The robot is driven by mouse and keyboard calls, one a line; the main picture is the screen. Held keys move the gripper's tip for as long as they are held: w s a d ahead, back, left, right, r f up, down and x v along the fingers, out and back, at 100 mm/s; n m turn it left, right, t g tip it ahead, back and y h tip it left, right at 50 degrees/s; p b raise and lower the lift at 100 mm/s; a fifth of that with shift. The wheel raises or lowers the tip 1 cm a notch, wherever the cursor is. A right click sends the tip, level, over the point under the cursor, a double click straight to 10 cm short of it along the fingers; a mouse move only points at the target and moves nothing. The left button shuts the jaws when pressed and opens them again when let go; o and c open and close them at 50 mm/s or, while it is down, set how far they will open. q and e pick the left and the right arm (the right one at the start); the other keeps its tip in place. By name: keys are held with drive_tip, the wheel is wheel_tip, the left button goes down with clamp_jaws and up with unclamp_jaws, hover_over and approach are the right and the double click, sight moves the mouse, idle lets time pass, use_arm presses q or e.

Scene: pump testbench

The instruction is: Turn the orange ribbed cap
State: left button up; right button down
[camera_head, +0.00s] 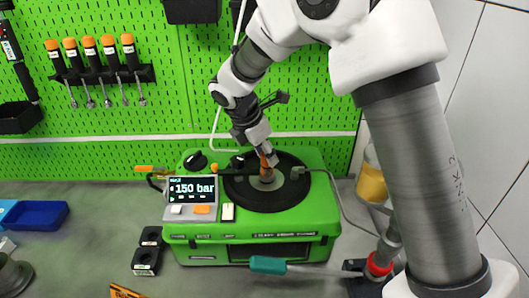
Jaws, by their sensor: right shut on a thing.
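The orange ribbed cap (264,161) stands at the centre of the black round plate (244,190) on top of the green pump testbench (330,205). My right gripper (266,157) comes down on it from above and is shut on the cap. The fingers hide part of the cap. The bench's display (193,188) reads 150 bar. My left gripper is not in view.
A cable runs from the plate's right side.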

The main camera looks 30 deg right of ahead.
drive_tip(key=shift+f, duration=0.1)
drive_tip(key=shift+d+m+g+p, duration=0.1)
drive_tip(key=shift+m+g+p, duration=0.2)
drive_tip(key=shift+m+p, duration=0.55)
drive_tip(key=m+g+p, duration=0.1)
drive_tip(key=m+p, duration=0.2)
drive_tip(key=p, duration=0.2)
drive_tip(key=shift+m+g, duration=0.3)
drive_tip(key=shift+m, duration=0.05)
drive_tip(key=m+g+y+p, duration=0.1)
drive_tip(key=m+p, duration=0.1)
drive_tip(key=m, duration=0.1)
drive_tip(key=shift+p, duration=0.3)
drive_tip(key=shift+d+f+m+g+y+p, duration=0.1)
drive_tip(key=shift+m+g+y+p, duration=0.25)
drive_tip(key=shift+m, duration=0.5)
drive_tip(key=shift+f+m+g+y+p, duration=0.15)
drive_tip(key=shift+m+p, duration=0.25)
drive_tip(key=shift+m, duration=0.45)
drive_tip(key=c, duration=0.8)
unclamp_jaws()
drive_tip(key=shift+o, duration=0.2)
drive_tip(key=shift+r, duration=0.1)
